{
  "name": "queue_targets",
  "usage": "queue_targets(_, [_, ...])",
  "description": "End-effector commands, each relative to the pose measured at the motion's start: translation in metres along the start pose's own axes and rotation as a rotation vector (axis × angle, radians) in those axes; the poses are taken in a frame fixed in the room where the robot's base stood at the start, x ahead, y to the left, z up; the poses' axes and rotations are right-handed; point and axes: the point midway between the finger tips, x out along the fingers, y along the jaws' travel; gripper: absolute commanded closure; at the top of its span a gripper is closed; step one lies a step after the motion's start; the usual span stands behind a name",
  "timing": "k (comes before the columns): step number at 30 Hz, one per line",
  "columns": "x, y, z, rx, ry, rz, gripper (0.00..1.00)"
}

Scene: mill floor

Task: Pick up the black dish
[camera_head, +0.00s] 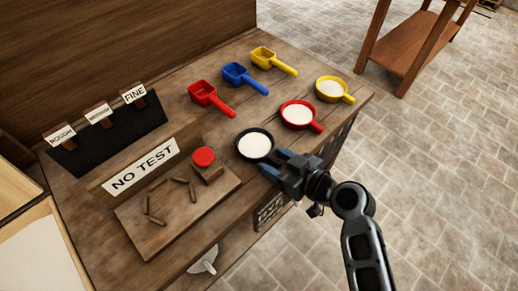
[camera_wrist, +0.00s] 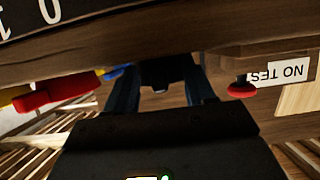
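The black dish (camera_head: 238,144) is round, holds white contents and sits upright near the front edge of the wooden table. My gripper (camera_head: 275,161) is at its lower right in the head view, with its blue fingers beside the dish's rim, where the handle is hidden. In the wrist view my gripper (camera_wrist: 162,88) has its two fingers spread apart. A dark block (camera_wrist: 160,76), perhaps the dish's handle, shows between them with some room at the sides. I cannot tell whether a finger touches it.
A red dish (camera_head: 297,114) and a yellow dish (camera_head: 331,89) stand farther along the table edge. Red (camera_head: 209,98), blue (camera_head: 242,77) and yellow (camera_head: 271,60) scoops lie behind. A wooden board (camera_head: 180,218) with a red knob (camera_head: 204,157) and "NO TEST" sign (camera_head: 144,167) is left.

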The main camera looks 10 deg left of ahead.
Motion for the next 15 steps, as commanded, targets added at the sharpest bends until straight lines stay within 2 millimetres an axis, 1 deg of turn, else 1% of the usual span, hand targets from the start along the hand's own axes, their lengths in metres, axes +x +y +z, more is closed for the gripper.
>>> queue_targets(1, [0.0,-0.0001,0.0,0.0,0.0,0.0,0.57])
queue_targets(2, [0.0,-0.0001,0.0,0.0,0.0,0.0,0.6])
queue_targets(12, [0.0,-0.0001,0.0001,0.0,0.0,0.0,0.92])
queue_targets(15, [0.0,-0.0001,0.0001,0.0,0.0,0.0,1.0])
